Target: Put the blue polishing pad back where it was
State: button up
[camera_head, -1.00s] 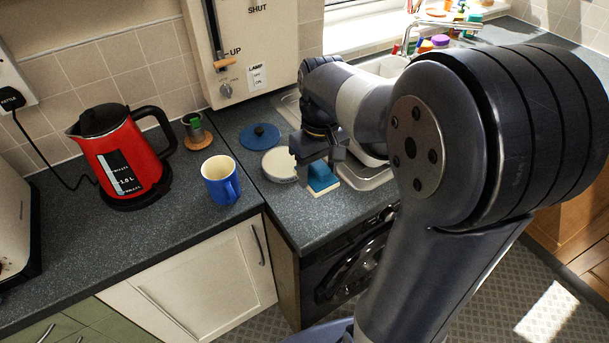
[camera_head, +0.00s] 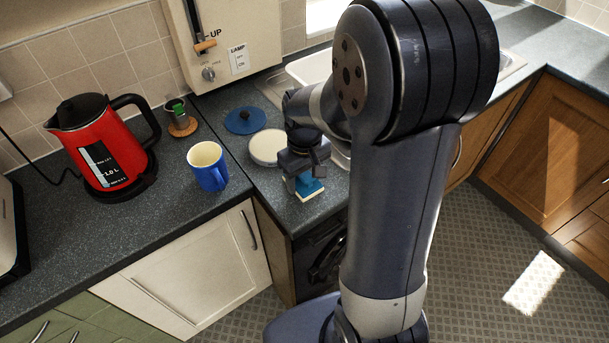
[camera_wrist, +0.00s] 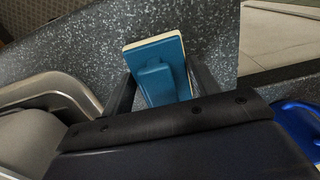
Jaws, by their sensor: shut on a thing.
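The blue polishing pad (camera_head: 309,189) is a blue block with a raised grip on a cream base. It is at the front edge of the right counter section. My gripper (camera_head: 304,178) points down over it and is shut on its grip. In the wrist view the pad (camera_wrist: 158,72) shows between the two dark fingers of my gripper (camera_wrist: 162,82), with the speckled counter behind it. The arm and gripper hide part of the pad in the head view. I cannot tell whether its base touches the counter.
A round cream-topped dish (camera_head: 268,147) is just behind the gripper, with a blue disc with a dark knob (camera_head: 245,120) behind that. A blue mug (camera_head: 208,167) and red kettle (camera_head: 104,150) stand to the left. A green-topped item (camera_head: 178,111) sits on a cork coaster (camera_head: 183,127).

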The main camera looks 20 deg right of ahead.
jog(key=o, duration=0.9)
jog(key=shift+r, duration=0.15)
notch_tip(320, 180, up, 12)
jog(key=shift+f, duration=0.1)
